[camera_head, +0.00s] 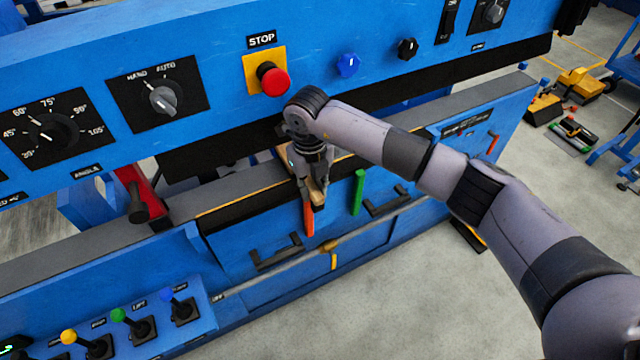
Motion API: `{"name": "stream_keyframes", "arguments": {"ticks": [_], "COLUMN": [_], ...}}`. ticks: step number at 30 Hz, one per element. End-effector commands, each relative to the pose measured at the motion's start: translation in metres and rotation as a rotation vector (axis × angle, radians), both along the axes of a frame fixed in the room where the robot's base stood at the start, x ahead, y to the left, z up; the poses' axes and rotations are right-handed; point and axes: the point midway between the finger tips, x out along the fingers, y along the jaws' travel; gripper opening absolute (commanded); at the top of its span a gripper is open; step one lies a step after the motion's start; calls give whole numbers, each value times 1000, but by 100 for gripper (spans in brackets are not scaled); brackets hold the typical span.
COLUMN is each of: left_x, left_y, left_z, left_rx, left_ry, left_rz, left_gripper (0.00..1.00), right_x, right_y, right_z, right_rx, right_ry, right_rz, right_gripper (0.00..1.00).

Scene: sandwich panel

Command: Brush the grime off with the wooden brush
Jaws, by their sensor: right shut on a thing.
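My right gripper (312,178) reaches down over the front ledge of the blue machine, below the red stop button. It is shut on a light wooden piece (319,196), which seems to be the wooden brush. Much of the brush is hidden by the fingers and wrist, and its bristles cannot be made out. I cannot tell whether it touches the surface under it. No patch of grime can be told apart for certain from the dark strips on the machine. My left gripper is out of view.
The blue panel carries a red stop button (273,80) and several knobs close to my right wrist. An orange handle (308,219) and a green handle (358,192) hang just below. Coloured levers (120,318) stand at lower left. Grey floor is open at lower right.

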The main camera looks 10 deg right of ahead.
Motion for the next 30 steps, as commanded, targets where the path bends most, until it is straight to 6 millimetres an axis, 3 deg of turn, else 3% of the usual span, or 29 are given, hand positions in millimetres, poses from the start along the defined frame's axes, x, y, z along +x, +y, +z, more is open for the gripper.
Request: {"name": "stream_keyframes", "arguments": {"ticks": [4,17,30], "left_x": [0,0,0], "left_y": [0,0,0], "left_z": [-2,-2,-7], "left_rx": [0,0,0], "left_ry": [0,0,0], "left_rz": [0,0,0], "left_gripper": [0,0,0], "right_x": [-5,-8,-19], "right_y": [12,15,46], "right_z": [-2,-4,-4], "right_rx": [1,0,0], "right_ry": [3,6,8], "right_rz": [4,3,6], "right_gripper": [0,0,0]}}
